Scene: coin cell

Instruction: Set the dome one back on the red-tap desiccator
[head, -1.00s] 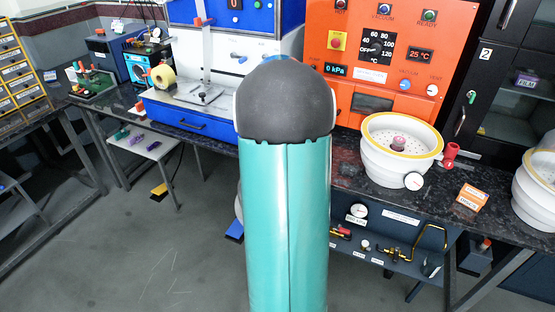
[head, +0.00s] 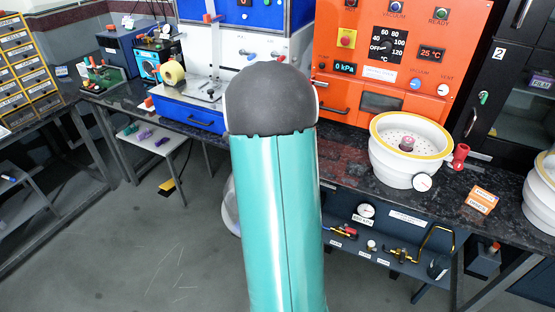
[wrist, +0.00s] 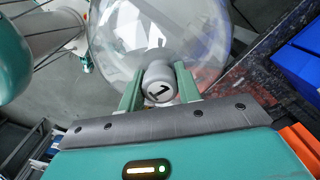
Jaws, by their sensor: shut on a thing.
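My gripper (wrist: 159,86) is shut on the grey knob (wrist: 158,82) of a clear dome, and the knob's end is marked 1. The dome (wrist: 195,35) spreads beyond the fingers in the wrist view, its top edge cut off by the picture. In the head view only a sliver of the dome (head: 231,208) shows left of my arm, below bench height; my arm hides the rest. The red-tap desiccator (head: 386,160) stands on the dark bench to the right, a white bowl with a yellow rim, open on top. Its red tap (head: 460,154) points right.
An orange oven (head: 345,75) stands behind the desiccator. A small orange box (head: 483,200) lies to its right, and another white bowl (head: 543,195) is at the right edge.

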